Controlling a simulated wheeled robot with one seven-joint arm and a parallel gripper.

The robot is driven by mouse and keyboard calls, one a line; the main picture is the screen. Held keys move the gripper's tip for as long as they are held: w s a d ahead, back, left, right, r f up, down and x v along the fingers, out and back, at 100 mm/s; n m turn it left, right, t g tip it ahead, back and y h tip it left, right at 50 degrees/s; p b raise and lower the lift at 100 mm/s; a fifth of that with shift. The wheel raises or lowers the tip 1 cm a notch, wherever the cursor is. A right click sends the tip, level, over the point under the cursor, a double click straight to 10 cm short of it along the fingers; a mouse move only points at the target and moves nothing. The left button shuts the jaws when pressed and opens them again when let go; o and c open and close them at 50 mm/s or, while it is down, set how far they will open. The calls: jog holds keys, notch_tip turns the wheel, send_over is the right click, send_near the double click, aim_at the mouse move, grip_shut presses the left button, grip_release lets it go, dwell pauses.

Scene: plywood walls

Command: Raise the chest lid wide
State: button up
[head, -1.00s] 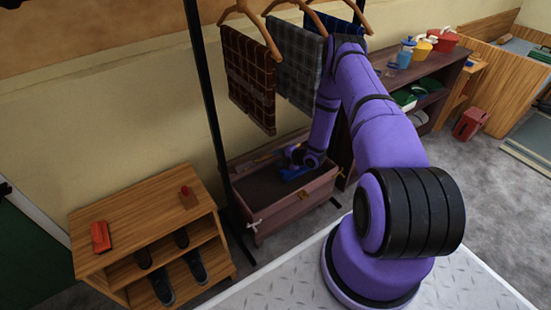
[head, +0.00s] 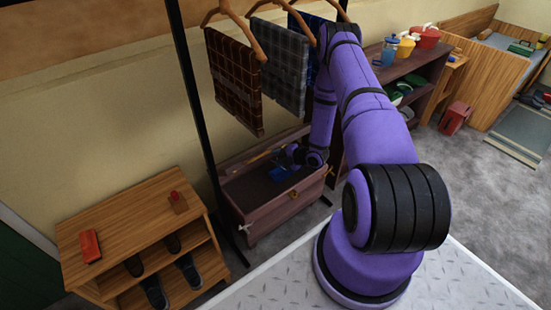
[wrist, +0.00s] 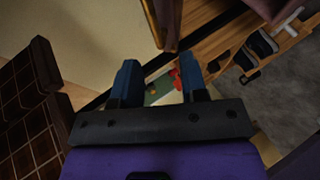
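The reddish-brown chest (head: 262,222) stands on the floor against the wall, under the hanging cloths. Its top is open and its dark inside shows. A brown panel, seemingly the raised lid (head: 268,147), stands along its back edge; the cloths and my arm hide part of it, so its exact angle is unclear. My gripper (head: 282,173) is low over the chest opening, near its right part. In the wrist view my gripper (wrist: 155,85) has its two blue fingers apart, with nothing between them. A brown edge (wrist: 163,25) passes beyond the fingers; I cannot tell whether they touch it.
Plaid cloths (head: 234,80) hang on hangers just above the chest. A black rack post (head: 200,110) stands at its left. A wooden shoe shelf (head: 125,215) is at left. A dark shelf with bottles and bowls (head: 415,75) is at right. Grey floor (head: 465,190) is open farther right.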

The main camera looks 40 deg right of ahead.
jog(key=shift+v, duration=1.15)
